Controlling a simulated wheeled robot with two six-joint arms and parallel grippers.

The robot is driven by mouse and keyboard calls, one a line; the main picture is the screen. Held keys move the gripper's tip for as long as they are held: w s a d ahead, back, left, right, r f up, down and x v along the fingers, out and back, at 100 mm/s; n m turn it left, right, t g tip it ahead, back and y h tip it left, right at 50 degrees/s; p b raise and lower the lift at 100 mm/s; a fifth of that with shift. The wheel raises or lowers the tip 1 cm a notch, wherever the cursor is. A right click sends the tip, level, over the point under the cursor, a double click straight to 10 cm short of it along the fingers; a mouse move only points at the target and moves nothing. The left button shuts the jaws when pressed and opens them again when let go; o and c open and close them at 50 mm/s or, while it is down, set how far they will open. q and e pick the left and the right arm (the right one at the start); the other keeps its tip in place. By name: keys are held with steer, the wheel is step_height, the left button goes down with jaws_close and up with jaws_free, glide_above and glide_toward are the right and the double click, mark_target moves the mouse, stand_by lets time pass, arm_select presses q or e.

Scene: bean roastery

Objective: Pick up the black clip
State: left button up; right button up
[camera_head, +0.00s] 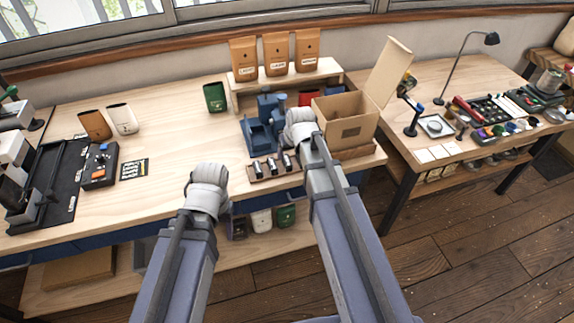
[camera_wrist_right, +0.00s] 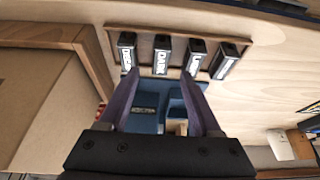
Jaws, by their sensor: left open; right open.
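A small rack (camera_wrist_right: 178,38) holds several black clips with white labels in a row, seen in the right wrist view. One black clip (camera_wrist_right: 162,57) has a label that reads like DARK; another black clip (camera_wrist_right: 195,57) is beside it. In the head view the same rack (camera_head: 256,172) is at the table's front edge. My right gripper (camera_wrist_right: 160,76) is open with nothing held, its fingertips below the clips in the picture. In the head view its fingers are hard to make out. My left gripper (camera_head: 208,178) is above the front of the table, its fingers mostly hidden.
A blue device (camera_head: 262,138) stands behind the rack. An open cardboard box (camera_head: 345,118) is to the right. Brown bags (camera_head: 277,54) stand on a riser (camera_head: 285,80) at the back. A black device (camera_head: 100,165) is at the left. The table's middle is clear.

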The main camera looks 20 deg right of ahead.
mark_target(287, 160)
steer(key=shift+b+x, duration=2.45)
steer(key=shift+x, duration=0.15)
steer(key=shift+r, duration=0.1)
steer(key=shift+c, duration=0.2)
jaws_close()
